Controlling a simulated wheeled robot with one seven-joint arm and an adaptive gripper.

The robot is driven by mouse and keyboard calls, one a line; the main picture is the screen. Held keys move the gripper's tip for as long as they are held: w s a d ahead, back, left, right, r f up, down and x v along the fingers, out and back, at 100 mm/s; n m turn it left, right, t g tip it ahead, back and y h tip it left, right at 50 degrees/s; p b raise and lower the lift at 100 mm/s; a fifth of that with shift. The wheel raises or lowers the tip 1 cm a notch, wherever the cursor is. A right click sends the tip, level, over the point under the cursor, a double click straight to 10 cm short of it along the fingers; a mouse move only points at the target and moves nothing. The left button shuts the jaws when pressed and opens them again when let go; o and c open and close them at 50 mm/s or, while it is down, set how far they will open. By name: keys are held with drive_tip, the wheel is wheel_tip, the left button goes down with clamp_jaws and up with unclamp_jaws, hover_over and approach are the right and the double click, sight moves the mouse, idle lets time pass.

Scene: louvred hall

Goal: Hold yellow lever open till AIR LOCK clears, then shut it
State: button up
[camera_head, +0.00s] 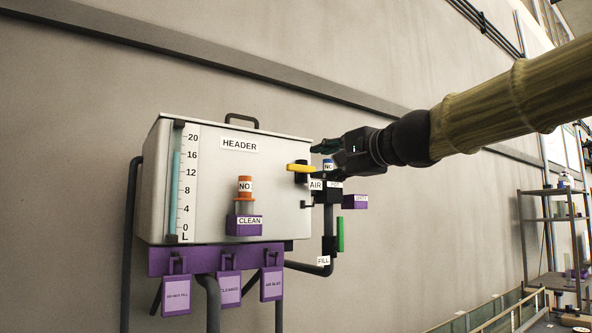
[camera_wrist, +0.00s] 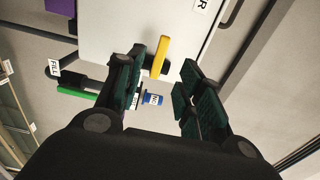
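The yellow lever (camera_head: 299,168) sticks out sideways to the left from a black valve body on the right side of the white HEADER tank (camera_head: 215,190). My gripper (camera_head: 323,152) is beside the tank's right edge, close to the lever. In the wrist view my gripper (camera_wrist: 161,76) is open, and the yellow lever (camera_wrist: 160,56) shows just past the gap between its fingertips, nearer the left one. I cannot tell whether a finger touches it. The AIR label (camera_head: 316,185) is partly covered; no AIR LOCK wording is readable.
A blue NO cap (camera_wrist: 153,99) lies between my fingers in the wrist view. The tank has an orange NO cap (camera_head: 245,185) over a purple CLEAN block (camera_head: 244,225), and a level gauge (camera_head: 176,190) reading near 16. A green bar (camera_head: 340,234) and FILL pipe (camera_head: 308,267) are below.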

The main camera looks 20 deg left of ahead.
sight(297, 167)
drive_tip(key=p+x, duration=0.2)
drive_tip(key=x, duration=0.7)
drive_tip(key=shift+a+r, duration=0.1)
drive_tip(key=shift+r, duration=0.05)
drive_tip(key=shift+a, duration=0.1)
drive_tip(key=shift+w+a, duration=0.1)
drive_tip(key=shift+w, duration=0.05)
drive_tip(key=shift+w+a, duration=0.15)
drive_tip(key=shift+a, duration=0.05)
drive_tip(key=shift+d, duration=0.1)
clamp_jaws()
